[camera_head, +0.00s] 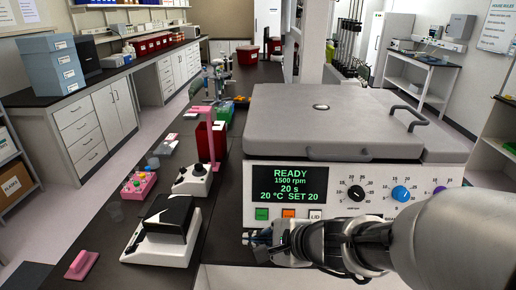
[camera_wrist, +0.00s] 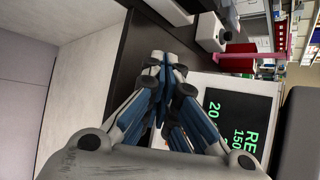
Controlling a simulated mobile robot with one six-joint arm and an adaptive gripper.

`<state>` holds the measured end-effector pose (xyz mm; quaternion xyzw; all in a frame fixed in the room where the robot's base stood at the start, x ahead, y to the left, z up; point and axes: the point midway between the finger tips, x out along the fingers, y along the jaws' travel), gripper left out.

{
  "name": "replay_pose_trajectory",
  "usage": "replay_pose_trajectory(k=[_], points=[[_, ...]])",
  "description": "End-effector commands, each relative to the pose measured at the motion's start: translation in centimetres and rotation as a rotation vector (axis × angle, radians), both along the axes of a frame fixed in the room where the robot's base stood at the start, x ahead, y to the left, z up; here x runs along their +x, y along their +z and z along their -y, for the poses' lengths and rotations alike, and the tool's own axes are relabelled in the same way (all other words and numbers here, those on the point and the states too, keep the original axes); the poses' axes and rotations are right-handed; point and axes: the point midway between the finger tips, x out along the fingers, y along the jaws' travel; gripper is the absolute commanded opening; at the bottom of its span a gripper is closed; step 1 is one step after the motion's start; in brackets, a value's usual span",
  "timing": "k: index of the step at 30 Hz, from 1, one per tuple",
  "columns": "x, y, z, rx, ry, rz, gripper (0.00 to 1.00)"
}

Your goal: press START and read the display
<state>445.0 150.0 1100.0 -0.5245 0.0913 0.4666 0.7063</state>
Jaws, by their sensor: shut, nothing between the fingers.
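The cell processor (camera_head: 380,240) is a white-fronted machine with a grey closed lid (camera_head: 330,125). Its display (camera_head: 290,184) reads READY, 1500 rpm, 20 s, 20 °C SET 20 in green. Below the display are a green button (camera_head: 261,214), an orange button (camera_head: 288,213) and a white button marked LID (camera_head: 315,215). I cannot read START on any button. My gripper (camera_head: 252,238) is shut and empty, just below the green button in the head view; contact is not visible. In the wrist view its fingertips (camera_wrist: 164,60) are together, and part of the display (camera_wrist: 232,117) shows sideways.
Three knobs, black (camera_head: 356,193), blue (camera_head: 401,193) and purple, sit right of the display. Left on the dark bench are a small black-topped device (camera_head: 165,228), a white device with a knob (camera_head: 194,182) and a pink tube rack (camera_head: 139,186). A floor aisle lies further left.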

Motion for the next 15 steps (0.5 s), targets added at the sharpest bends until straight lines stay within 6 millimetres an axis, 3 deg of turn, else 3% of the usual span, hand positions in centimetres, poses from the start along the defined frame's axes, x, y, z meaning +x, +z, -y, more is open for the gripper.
replay_pose_trajectory(k=[10, 15], points=[[0.1, 0.0, 0.0, -0.001, 0.001, 0.001, 0.00], [1.3, -0.5, 0.1, -0.001, 0.000, -0.001, 0.00]])
